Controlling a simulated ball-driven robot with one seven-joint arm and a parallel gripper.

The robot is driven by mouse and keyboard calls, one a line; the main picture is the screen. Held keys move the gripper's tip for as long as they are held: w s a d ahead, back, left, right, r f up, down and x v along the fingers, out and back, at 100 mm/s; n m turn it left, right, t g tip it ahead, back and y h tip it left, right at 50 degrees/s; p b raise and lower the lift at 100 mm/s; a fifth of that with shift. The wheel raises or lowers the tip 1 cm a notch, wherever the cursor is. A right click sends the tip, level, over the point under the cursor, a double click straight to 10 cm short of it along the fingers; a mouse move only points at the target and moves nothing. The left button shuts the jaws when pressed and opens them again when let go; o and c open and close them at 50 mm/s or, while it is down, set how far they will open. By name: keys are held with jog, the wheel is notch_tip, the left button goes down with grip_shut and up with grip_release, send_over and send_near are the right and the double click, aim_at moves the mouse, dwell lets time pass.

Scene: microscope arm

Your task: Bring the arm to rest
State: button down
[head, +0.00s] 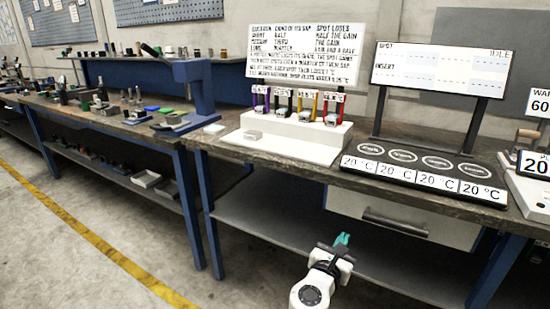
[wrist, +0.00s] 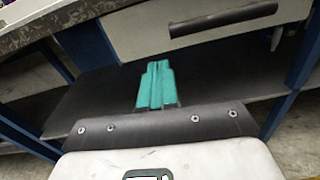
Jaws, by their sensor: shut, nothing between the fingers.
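My gripper (head: 342,240) has teal fingers and is at the lower middle of the head view, in front of the workbench and below its top. In the wrist view my gripper (wrist: 155,68) shows its two teal fingers pressed together with nothing between them. The white wrist of my arm (head: 318,285) shows below it. The fingers point toward the bench's lower shelf (wrist: 95,95) and drawer front (wrist: 130,35), and look apart from both.
The workbench (head: 375,180) carries a white stand (head: 290,135) with several coloured holders, a dark plate (head: 420,170) with round spots and 20 °C labels, and display boards. A blue press-like device (head: 195,90) stands on the left bench. The floor (head: 110,235) at left is clear.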

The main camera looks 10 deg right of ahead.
jog(key=s+d+f+m+g+y+p, duration=0.1)
jog(key=s+d+f+m+g+p, duration=0.15)
jog(key=s+m, duration=0.45)
jog(key=s+d+f+m+g+y+p, duration=0.1)
jog(key=s+d+f+m+g+p, duration=0.2)
jog(key=s, duration=0.5)
jog(key=s+d+f+m+g+y+p, duration=0.1)
jog(key=s+d+f+m+g, duration=0.15)
jog(key=s+d+m, duration=0.4)
jog(key=s+a+r+m+g+y+p, duration=0.1)
jog(key=s+a+m+y, duration=0.1)
jog(key=s, duration=0.6)
jog(key=s+a+m+g+y+p, duration=0.2)
jog(key=s+a+m+y, duration=0.1)
jog(key=s+m, duration=0.2)
jog(key=s+a+r+m+g+y+p, duration=0.1)
jog(key=s+a+m+y, duration=0.1)
jog(key=s, duration=0.8)
jog(key=shift+s+a+r+m+g+y+p, duration=0.35)
jog(key=shift+a+m, duration=0.2)
jog(key=shift+m, duration=0.7)
